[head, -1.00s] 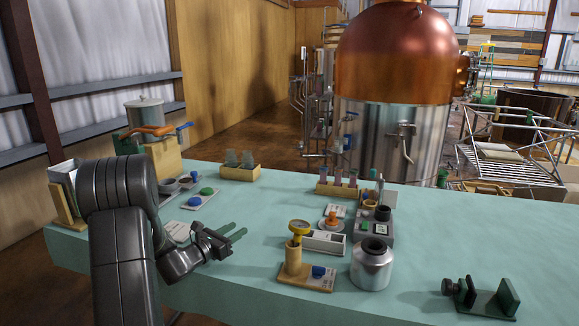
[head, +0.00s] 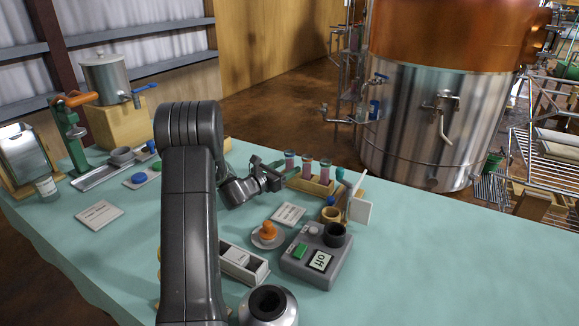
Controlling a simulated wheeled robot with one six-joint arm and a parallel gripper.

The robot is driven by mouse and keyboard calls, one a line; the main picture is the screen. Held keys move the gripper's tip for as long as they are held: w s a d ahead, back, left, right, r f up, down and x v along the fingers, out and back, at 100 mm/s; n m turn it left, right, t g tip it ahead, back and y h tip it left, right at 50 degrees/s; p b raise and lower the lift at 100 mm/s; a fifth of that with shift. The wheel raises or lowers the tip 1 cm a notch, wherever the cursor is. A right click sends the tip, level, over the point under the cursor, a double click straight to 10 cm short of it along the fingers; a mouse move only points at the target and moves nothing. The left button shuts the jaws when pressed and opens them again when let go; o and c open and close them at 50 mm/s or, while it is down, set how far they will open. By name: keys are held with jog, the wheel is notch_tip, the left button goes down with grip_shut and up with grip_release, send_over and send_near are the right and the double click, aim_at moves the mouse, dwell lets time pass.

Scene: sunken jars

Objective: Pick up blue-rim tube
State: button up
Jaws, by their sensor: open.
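A small wooden rack (head: 318,187) near the far edge of the table holds upright tubes with reddish contents: a left tube (head: 290,163), a middle tube (head: 307,169) and a right tube (head: 325,174). Their rims are too small for me to tell for sure which is blue. My gripper (head: 274,168) is open and empty, just left of the rack and close to the left tube. My arm hides part of the table behind it.
A teal-topped item (head: 340,174) and a white panel (head: 359,212) stand right of the rack. A grey device (head: 315,262), an orange knob on a dish (head: 268,234) and a metal jar (head: 270,306) stand nearer. The table's right side is clear.

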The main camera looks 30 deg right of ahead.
jog(key=shift+d, duration=0.15)
jog(key=c, duration=1.1)
jog(key=shift+r, duration=0.25)
notch_tip(320, 180, up, 10)
jog(key=shift+f+p, duration=0.25)
jog(key=shift+p, duration=0.05)
dwell(0.4)
jog(key=o, duration=0.4)
jog(key=shift+c, duration=0.2)
grip_shut()
